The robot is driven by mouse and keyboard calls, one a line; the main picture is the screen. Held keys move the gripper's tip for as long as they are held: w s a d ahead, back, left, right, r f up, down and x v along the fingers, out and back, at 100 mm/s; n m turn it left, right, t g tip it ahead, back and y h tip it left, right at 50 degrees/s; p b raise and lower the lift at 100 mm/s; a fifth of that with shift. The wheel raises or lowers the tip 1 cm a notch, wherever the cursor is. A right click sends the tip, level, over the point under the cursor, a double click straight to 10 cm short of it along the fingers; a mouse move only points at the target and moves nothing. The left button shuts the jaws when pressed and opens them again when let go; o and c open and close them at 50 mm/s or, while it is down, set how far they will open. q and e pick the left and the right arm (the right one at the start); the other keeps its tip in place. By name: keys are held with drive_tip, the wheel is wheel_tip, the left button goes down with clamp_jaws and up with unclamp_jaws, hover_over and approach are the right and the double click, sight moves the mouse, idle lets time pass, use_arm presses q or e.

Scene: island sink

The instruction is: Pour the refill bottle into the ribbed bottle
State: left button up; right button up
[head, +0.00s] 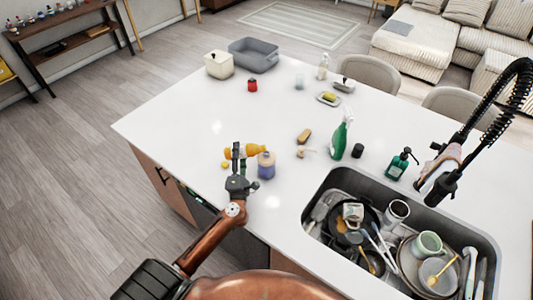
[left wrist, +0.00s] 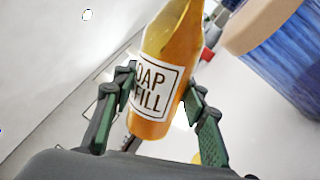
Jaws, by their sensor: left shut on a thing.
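The refill bottle (head: 252,149) holds amber liquid and is tipped to nearly horizontal in the head view, with its narrow end to the right. My left gripper (head: 239,154) is shut around its body. In the left wrist view the refill bottle (left wrist: 168,45) shows a white label between the two fingers. The ribbed bottle (head: 266,168), blue-purple with a beige upper part, stands upright on the counter just right of the gripper. The refill bottle's narrow end is at or just above its top; I cannot tell whether they touch. The ribbed bottle also shows in the left wrist view (left wrist: 292,60). My right gripper is not in view.
A small yellow object (head: 225,165) lies left of the gripper. The sink (head: 330,179) is full of dishes. The counter's left part is clear.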

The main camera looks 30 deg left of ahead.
use_arm(q)
drive_tip(key=shift+a+r+m+t+h+p, duration=0.1)
drive_tip(key=shift+r+m+t+h+p, duration=0.3)
drive_tip(key=shift+r+m+p, duration=1.2)
idle(2.5)
